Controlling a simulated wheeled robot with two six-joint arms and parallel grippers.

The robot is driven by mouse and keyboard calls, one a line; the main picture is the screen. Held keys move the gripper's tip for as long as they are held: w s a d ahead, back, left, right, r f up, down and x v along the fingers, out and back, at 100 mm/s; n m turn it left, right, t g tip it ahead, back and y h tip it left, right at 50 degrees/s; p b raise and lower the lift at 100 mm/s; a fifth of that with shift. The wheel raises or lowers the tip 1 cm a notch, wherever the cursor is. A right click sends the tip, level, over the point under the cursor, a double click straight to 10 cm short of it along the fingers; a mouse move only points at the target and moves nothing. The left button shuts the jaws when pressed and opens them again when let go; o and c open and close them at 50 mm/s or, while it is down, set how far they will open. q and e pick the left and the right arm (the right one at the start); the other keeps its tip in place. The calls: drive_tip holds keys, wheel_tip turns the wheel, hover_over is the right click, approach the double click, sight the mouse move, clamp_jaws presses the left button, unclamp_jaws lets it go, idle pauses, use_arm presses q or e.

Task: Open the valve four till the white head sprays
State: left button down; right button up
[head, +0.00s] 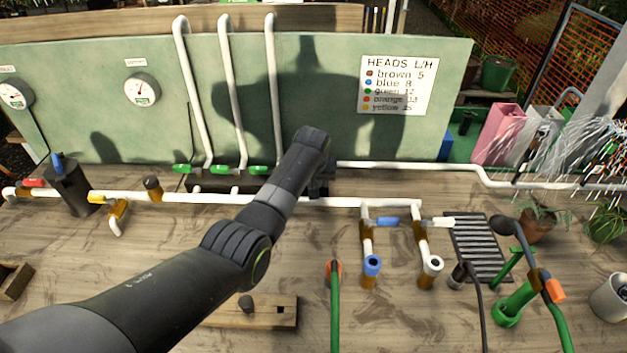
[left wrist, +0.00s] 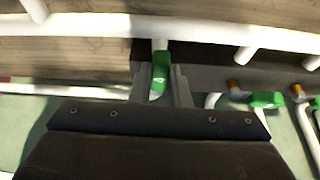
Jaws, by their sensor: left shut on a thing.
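The green valve handle marked 4 (left wrist: 158,78) sits between the two fingers of my left gripper (left wrist: 161,85) in the left wrist view. The fingers are shut on it. The handle lies along its short pipe stub, while the neighbouring green handle (left wrist: 266,99) lies crosswise. In the head view my left gripper (head: 318,182) is at the valve row, and my forearm hides valve four. Water sprays at the right edge around a sprinkler head (head: 541,132); its colour is hard to tell. My right gripper is not in view.
Three other green valve handles (head: 221,169) stand in a row to the left. White pipes run up the green panel (head: 330,120) and along the bench. Taps with blue and white handles (head: 387,222), hoses and a black grate (head: 475,245) occupy the right side.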

use_arm(q)
drive_tip(key=c, duration=1.4)
unclamp_jaws()
drive_tip(key=shift+o, duration=0.2)
drive_tip(key=shift+r, duration=0.1)
drive_tip(key=shift+s+r, duration=0.1)
drive_tip(key=shift+r, duration=0.25)
drive_tip(key=b+v, duration=0.2)
drive_tip(key=v, duration=1.4)
drive_tip(key=shift+s+r, duration=0.2)
drive_tip(key=shift+r, duration=0.05)
drive_tip(key=shift+d, duration=0.1)
